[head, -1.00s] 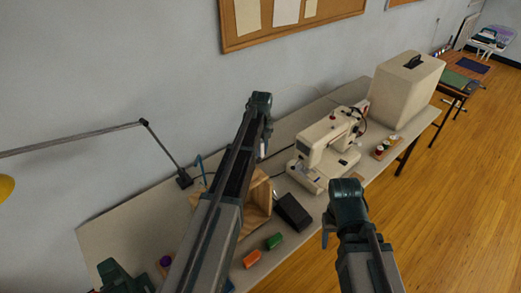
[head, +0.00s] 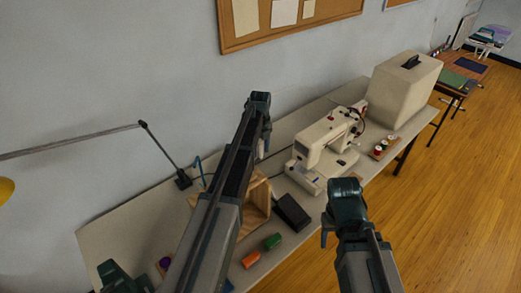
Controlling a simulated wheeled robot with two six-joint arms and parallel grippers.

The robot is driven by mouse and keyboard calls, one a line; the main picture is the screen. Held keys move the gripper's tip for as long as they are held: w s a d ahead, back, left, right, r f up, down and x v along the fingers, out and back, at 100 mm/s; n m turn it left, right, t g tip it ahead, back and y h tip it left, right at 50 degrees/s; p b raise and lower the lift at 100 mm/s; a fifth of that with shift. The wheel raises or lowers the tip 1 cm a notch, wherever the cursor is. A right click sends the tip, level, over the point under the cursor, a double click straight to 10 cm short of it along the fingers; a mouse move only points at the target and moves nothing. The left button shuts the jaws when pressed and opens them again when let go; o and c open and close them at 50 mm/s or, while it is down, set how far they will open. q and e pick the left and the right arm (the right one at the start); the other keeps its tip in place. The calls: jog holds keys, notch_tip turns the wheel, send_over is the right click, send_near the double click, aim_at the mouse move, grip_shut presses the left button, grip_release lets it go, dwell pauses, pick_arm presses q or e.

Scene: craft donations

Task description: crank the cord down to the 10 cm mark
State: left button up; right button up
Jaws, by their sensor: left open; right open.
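My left arm rises across the middle of the view. Its gripper (head: 263,140) hangs down at the far end over the table, mostly hidden by the arm, and I see nothing held. My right gripper (head: 328,233) points down at the end of the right arm near the table's front edge, open and largely hidden, apart from everything I can see. I cannot make out a cord, a crank or a 10 cm mark.
The long table (head: 130,232) holds a black block-like pedal (head: 292,211), a cream sewing machine (head: 322,150), a large cream case (head: 405,90), a tray of spools (head: 384,148), an orange piece (head: 251,259) and a green piece (head: 272,241). A lamp arm (head: 160,150) reaches in at left.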

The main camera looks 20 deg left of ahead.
pick_arm(q)
notch_tip(320, 180, up, 13)
jog(key=p, duration=1.2)
jog(key=shift+f, duration=0.1)
jog(key=s+d+f+n+b, duration=1)
jog(key=s+f+n+b, duration=0.1)
jog(key=s, duration=0.3)
jog(key=s+d+f+n+y+b, duration=0.1)
jog(key=s+d+f+n+b, duration=0.9)
jog(key=s+f+b, duration=0.3)
jog(key=shift+s+d+n, duration=0.2)
jog(key=shift+s+n, duration=0.2)
jog(key=shift+s, duration=0.85)
